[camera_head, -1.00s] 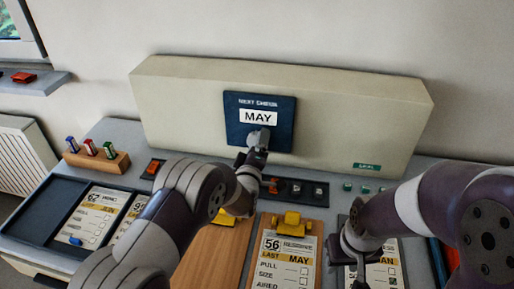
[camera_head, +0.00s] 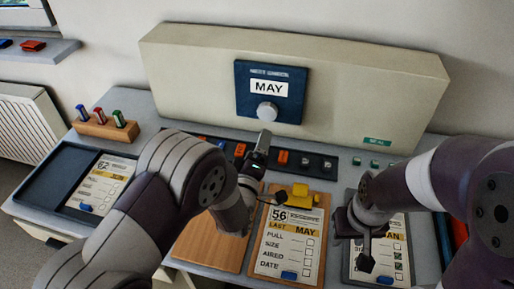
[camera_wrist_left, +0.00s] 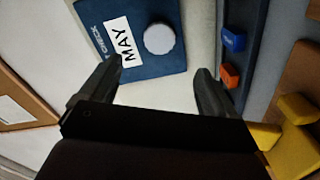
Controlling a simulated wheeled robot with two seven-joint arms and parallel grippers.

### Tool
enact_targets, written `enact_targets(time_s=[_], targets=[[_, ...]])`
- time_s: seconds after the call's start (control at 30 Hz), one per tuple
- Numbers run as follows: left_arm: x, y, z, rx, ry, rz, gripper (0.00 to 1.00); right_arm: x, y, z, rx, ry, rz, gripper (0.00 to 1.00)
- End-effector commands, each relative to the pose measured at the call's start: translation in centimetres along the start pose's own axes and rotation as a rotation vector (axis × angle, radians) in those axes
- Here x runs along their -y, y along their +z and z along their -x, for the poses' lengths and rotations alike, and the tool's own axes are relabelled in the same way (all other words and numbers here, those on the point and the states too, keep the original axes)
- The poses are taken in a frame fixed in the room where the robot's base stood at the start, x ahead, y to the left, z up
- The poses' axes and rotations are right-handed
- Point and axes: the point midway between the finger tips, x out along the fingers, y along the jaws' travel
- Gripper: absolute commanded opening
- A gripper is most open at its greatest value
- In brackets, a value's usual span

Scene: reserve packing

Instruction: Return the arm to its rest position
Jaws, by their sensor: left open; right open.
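My left arm comes in from the left and bends at mid-picture. Its gripper (camera_head: 264,148) is in front of the blue panel and below it, apart from the round pale knob (camera_head: 267,111). In the left wrist view the left gripper (camera_wrist_left: 155,88) has its two dark fingers spread with nothing between them. The panel (camera_wrist_left: 175,62) with its MAY label and knob shows beyond them. My right gripper (camera_head: 357,246) hangs at the right, over the card board marked "AN"; its fingertips are small and dark. No held object shows there.
The beige housing (camera_head: 200,70) stands along the back. A switch strip (camera_head: 330,166) runs before it. Clipboards (camera_head: 262,262) lie in front, one with a yellow clip (camera_head: 302,198). A wooden block with several coloured pegs (camera_head: 105,128) and a dark tray (camera_head: 55,180) are at the left.

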Motion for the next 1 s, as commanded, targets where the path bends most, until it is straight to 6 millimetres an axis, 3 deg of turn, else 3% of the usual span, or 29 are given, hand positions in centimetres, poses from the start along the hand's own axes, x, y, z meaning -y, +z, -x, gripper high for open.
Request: enact_targets(time_s=[0.27, 0.4, 0.47, 0.57, 0.6, 0.73, 0.83, 1.0], targets=[[-0.3, -0.7, -0.2, 0.012, -0.037, -0.027, 0.90, 0.0, -0.1, 0.6, 0.000, 0.000, 0.000, 0.43], [-0.7, -4.4, 0.6, 0.157, -0.305, -0.247, 0.90, 0.0, -0.4, 3.7, 0.000, 0.000, 0.000, 0.43], [-0.5, -6.6, 2.9, 0.290, -0.466, -0.387, 0.90, 0.0, -0.6, 5.3, 0.000, 0.000, 0.000, 0.43], [-0.3, -9.8, 9.3, 0.573, -0.697, -0.592, 0.90, 0.0, -0.9, 7.6, -0.001, 0.000, 0.000, 0.43], [-0.5, -10.8, 12.3, 0.691, -0.765, -0.656, 0.90, 0.0, -1.0, 8.3, -0.001, 0.000, 0.000, 0.43], [-1.1, -12.9, 20.4, 1.006, -0.895, -0.773, 0.90, 0.0, -1.1, 9.6, 0.000, 0.000, 0.000, 0.43], [-1.5, -13.4, 23.7, 1.134, -0.930, -0.801, 0.90, 0.0, -1.2, 9.8, 0.000, 0.000, 0.000, 0.43], [-1.4, -13.5, 24.8, 1.183, -0.940, -0.809, 0.90, 0.0, -1.1, 9.7, 0.000, 0.000, 0.000, 0.43]])
